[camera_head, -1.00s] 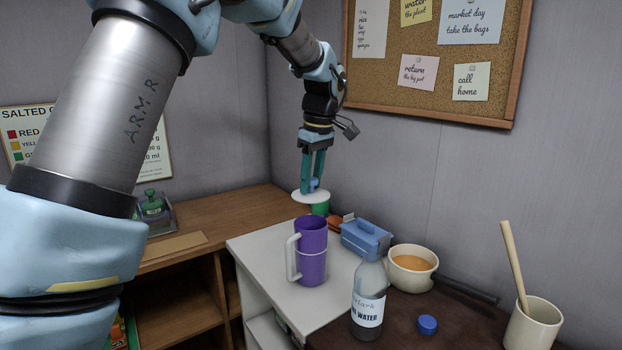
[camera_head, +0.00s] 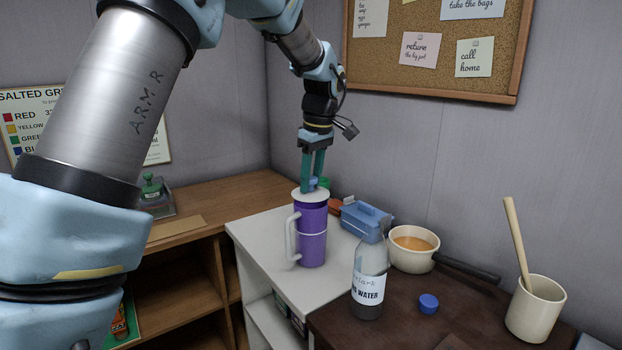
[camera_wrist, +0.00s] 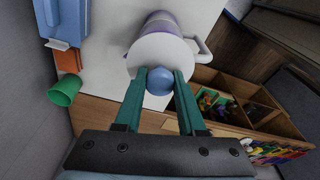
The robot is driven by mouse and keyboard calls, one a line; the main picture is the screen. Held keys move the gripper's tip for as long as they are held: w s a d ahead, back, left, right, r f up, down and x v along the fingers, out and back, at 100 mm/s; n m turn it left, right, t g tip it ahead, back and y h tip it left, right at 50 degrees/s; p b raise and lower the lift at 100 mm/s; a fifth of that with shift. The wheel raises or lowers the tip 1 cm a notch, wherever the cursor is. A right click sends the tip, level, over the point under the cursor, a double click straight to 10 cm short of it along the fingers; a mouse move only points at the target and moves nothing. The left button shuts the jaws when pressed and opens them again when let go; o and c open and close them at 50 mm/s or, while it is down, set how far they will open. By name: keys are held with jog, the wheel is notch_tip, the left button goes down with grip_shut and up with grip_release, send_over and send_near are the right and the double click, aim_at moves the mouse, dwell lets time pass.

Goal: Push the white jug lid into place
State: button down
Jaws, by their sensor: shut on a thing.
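The white jug lid (camera_head: 310,195) is a flat disc with a blue knob. It also shows in the wrist view (camera_wrist: 147,52), covering most of the purple jug's top. My gripper (camera_head: 312,186) is shut on the blue knob (camera_wrist: 160,81) from above. The purple jug (camera_head: 312,238) stands upright on the white counter, with its white handle (camera_head: 290,238) to the left in the head view. The lid is at the jug's rim in the head view; whether it is seated or just above the rim I cannot tell. The jug's opening is hidden.
A water bottle (camera_head: 369,280), a pan of orange soup (camera_head: 412,262), a blue cap (camera_head: 428,303) and a cream crock (camera_head: 535,310) stand to the right. The white counter (camera_head: 262,243) is clear left of the jug.

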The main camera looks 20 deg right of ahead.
jog(key=shift+f+b, duration=0.6)
jog(key=shift+f, duration=0.45)
jog(key=shift+c, duration=2.1)
grip_release()
jog(key=shift+r, duration=0.1)
notch_tip(320, 180, up, 10)
jog(key=s+b, duration=0.1)
jog(key=shift+s+d+r+b, duration=0.25)
jog(key=shift+d+b, duration=0.15)
jog(key=w+a+f+m, duration=0.1)
jog(key=a+f+m, duration=0.1)
jog(key=a+f, duration=0.65)
jog(key=w+a+f+m, duration=0.1)
jog(key=a+f, duration=0.2)
jog(key=a, duration=1.1)
jog(key=s+a+f+m, duration=0.1)
jog(key=s+a+f, duration=0.3)
jog(key=a, duration=0.3)
jog(key=s+a+f+m+h, duration=0.1)
jog(key=s+a+f+m, duration=0.1)
jog(key=s+a+f, duration=0.2)
jog(key=s+a, duration=0.3)
jog(key=a, duration=0.1)
jog(key=shift+s+f, duration=0.2)
jog(key=shift+f, duration=0.1)
